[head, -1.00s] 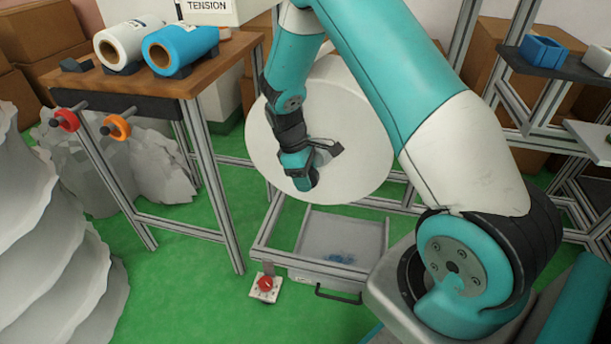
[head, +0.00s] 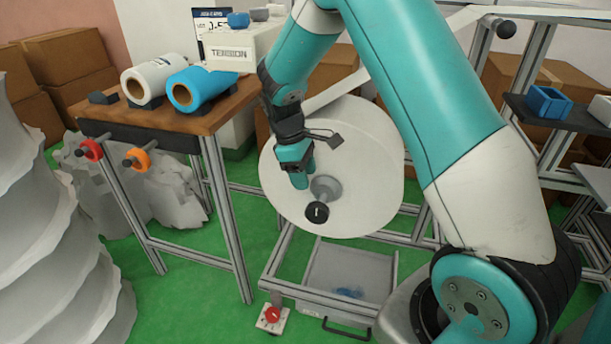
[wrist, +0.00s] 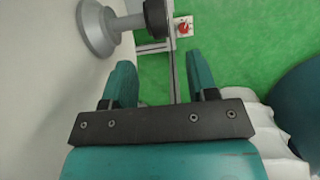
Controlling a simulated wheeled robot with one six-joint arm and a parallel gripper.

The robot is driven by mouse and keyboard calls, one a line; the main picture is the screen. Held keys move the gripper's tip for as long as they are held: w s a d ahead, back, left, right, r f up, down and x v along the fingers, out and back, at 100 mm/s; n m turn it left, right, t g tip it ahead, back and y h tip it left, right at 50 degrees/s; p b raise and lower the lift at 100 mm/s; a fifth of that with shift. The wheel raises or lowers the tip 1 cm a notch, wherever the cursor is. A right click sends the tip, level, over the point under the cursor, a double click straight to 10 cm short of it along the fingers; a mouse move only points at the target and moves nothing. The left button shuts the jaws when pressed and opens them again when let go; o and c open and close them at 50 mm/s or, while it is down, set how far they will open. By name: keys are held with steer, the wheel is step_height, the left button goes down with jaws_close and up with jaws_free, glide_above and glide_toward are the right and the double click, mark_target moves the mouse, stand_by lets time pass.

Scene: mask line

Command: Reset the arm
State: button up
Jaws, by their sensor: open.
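My gripper (head: 300,178) hangs from my teal and white arm in front of the big white roll (head: 365,165) in the head view. In the wrist view my gripper (wrist: 160,75) has its two teal fingers wide apart with nothing between them. The roll's flat face (wrist: 40,80) fills the left of the wrist view. Its grey hub with a dark knob (head: 318,211) is just below and right of the gripper, and also shows in the wrist view (wrist: 98,27), beyond the left finger.
A wooden table at the left bears a white roll (head: 152,80) and a blue roll (head: 197,88). A red knob (head: 90,151) and an orange knob (head: 136,159) stick out below. A grey tray (head: 355,262) sits low in a metal frame beside a red button box (head: 271,317).

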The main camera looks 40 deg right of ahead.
stand_by(0.3)
steer(key=s+a+r+t+y, duration=0.3)
steer(key=s+a+r+y, duration=0.1)
steer(key=s+a+r, duration=1.05)
steer(key=s+a+r+y, duration=0.25)
steer(key=s+a, duration=0.35)
steer(key=s, duration=0.5)
step_height(320, 180, up, 23)
steer(key=p, duration=2.2)
steer(key=shift+w+d+m+p, duration=0.2)
steer(key=shift+w+m+p, duration=0.1)
steer(key=shift+w+p, duration=0.1)
steer(key=shift+f, duration=0.1)
steer(key=shift+c, duration=0.2)
